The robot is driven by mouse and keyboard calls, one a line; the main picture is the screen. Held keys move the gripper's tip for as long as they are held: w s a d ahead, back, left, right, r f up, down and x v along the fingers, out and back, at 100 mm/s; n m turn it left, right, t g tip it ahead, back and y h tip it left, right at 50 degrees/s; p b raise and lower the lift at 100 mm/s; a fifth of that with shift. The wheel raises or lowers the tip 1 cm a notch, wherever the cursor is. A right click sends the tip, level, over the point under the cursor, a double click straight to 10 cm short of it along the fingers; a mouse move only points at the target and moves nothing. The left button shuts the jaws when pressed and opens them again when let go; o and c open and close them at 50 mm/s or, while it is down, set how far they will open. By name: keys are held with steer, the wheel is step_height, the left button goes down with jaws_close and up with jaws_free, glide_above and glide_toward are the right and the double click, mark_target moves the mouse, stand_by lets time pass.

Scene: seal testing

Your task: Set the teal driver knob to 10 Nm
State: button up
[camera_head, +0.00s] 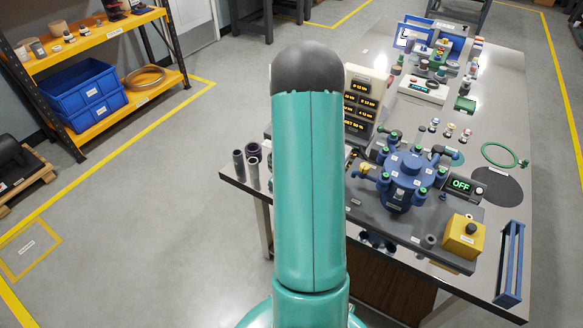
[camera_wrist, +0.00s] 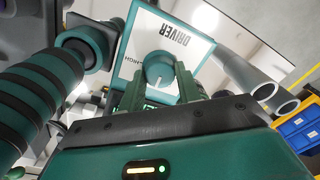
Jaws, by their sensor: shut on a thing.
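The driver knob (camera_wrist: 157,69) is a round teal dial with a pale pointer line, on a white plate (camera_wrist: 192,42) marked DRIVER in the wrist view. The lettering appears upside down. My gripper (camera_wrist: 160,82) has its dark green fingers on both sides of the knob and is shut on it. The pointer line runs toward the bottom of the picture, between the fingers. The scale marks are mostly hidden by the fingers, so I cannot read the setting. In the head view my arm hides the gripper and the knob.
In the head view the bench holds a blue pump (camera_head: 408,178), a display panel (camera_head: 363,98) and a yellow button box (camera_head: 463,237).

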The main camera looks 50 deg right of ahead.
steer(key=shift+m, duration=0.4)
steer(key=o, duration=1)
steer(key=shift+c, duration=0.2)
steer(key=shift+r, duration=0.1)
step_height(320, 180, up, 14)
steer(key=shift+s+d+f, duration=0.2)
steer(key=shift+s, duration=0.05)
